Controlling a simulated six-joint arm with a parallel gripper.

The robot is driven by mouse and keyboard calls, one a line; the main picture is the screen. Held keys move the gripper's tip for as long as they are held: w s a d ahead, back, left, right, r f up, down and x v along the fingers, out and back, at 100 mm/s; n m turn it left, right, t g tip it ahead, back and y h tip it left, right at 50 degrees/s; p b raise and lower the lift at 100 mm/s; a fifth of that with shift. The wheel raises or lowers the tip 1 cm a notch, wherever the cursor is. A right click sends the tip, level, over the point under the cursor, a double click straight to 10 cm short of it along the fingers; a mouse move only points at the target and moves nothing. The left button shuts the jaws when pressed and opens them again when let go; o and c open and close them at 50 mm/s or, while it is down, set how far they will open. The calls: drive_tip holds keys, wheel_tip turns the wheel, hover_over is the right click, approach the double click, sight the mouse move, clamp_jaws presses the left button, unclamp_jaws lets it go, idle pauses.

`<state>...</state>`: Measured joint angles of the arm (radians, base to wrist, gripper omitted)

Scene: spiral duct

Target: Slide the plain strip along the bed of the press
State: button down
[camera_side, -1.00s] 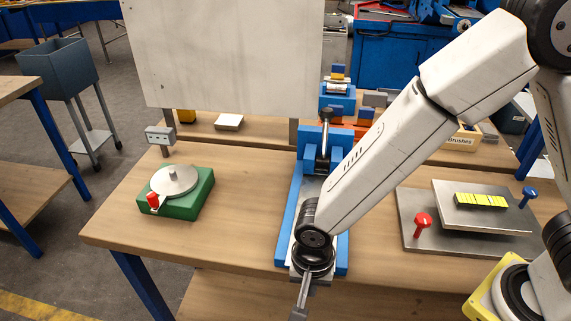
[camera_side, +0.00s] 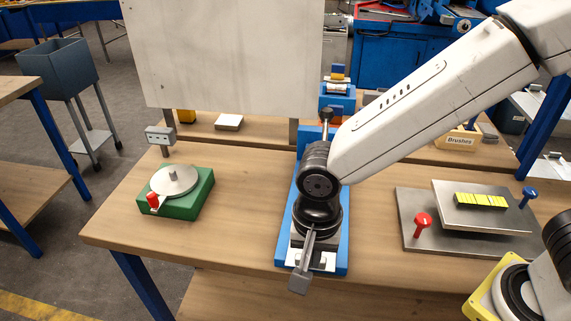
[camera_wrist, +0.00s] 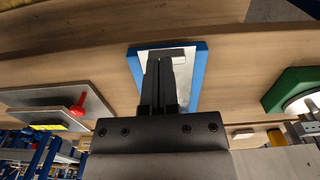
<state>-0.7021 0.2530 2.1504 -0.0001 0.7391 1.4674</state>
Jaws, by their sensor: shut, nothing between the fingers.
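The press has a blue frame (camera_side: 340,262) standing on the wooden bench, with a pale metal bed and an upright lever with a dark knob at its back. In the wrist view the blue frame (camera_wrist: 202,58) surrounds a bright metal surface (camera_wrist: 187,60). I cannot tell the plain strip apart from this surface; my gripper and wrist cover part of it. My gripper (camera_side: 299,283) is at the front end of the press in the side view, shut and empty. In the wrist view my gripper (camera_wrist: 162,64) shows its fingers together in front of the bed.
A green base with a round metal disc (camera_side: 175,180) stands on the left. Metal plates (camera_side: 470,215) with red and blue knobs and a yellow block lie on the right. A white panel (camera_side: 225,60) stands behind. Bare bench lies between the green base and the press.

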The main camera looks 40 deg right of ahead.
drive_tip(key=shift+s+a+r, duration=0.1)
drive_tip(key=shift+a+r, duration=0.15)
drive_tip(key=shift+r, duration=0.2)
drive_tip(key=shift+f, duration=0.1)
wheel_tip(320, 180, down, 10)
drive_tip(key=w+d, duration=0.2)
drive_tip(key=w, duration=0.1)
drive_tip(key=shift+d, duration=0.4)
idle(0.5)
